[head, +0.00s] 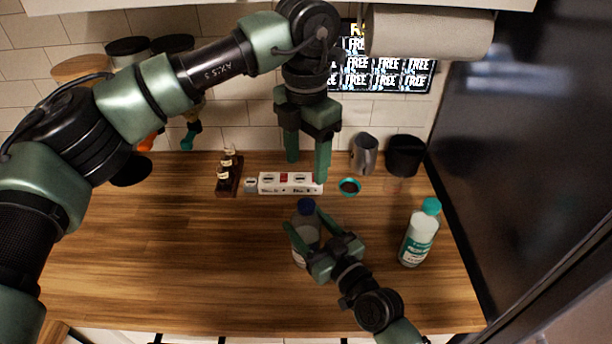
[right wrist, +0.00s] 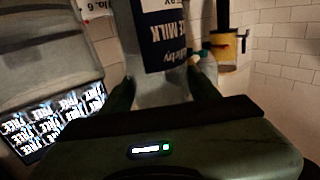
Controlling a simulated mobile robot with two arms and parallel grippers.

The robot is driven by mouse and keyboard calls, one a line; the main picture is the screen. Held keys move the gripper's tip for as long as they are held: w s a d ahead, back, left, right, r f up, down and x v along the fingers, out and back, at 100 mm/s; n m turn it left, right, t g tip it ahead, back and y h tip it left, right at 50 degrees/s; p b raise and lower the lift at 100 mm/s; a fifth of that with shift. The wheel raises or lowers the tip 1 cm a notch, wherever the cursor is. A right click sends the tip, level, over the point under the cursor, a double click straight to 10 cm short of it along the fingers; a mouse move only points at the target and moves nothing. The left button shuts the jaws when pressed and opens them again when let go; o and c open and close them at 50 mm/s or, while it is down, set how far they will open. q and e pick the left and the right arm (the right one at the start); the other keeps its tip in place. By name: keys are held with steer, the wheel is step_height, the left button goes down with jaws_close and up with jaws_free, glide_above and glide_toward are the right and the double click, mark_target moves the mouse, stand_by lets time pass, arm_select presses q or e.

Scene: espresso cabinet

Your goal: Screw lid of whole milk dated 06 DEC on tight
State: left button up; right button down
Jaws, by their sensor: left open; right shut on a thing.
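A bottle (head: 302,251) with a dark blue lid (head: 306,206) stands upright near the middle of the counter. My right gripper (head: 304,234) is shut on the bottle's body, below the lid. My left gripper (head: 307,167) is open and empty, fingers pointing down, above and behind the lid and apart from it. I cannot tell how tightly the lid sits. Another bottle (head: 418,243) with a teal lid (head: 431,206) stands to the right.
A dark panel (head: 520,150) bounds the right. The counter's left (head: 170,250) is clear.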

arm_select(q)
steer(key=shift+r, duration=0.35)
arm_select(e)
steer(key=shift+c, duration=1.5)
jaws_free()
steer(key=shift+s+d+f, duration=0.15)
steer(key=shift+s+d, duration=0.15)
steer(key=shift+s, duration=0.15)
steer(key=b+v, duration=0.2)
steer(key=v, duration=0.3)
steer(key=shift+s+d, duration=0.2)
arm_select(q)
steer(key=shift+f, duration=1.1)
arm_select(e)
steer(key=shift+s+d, duration=0.3)
steer(key=shift+s, duration=0.2)
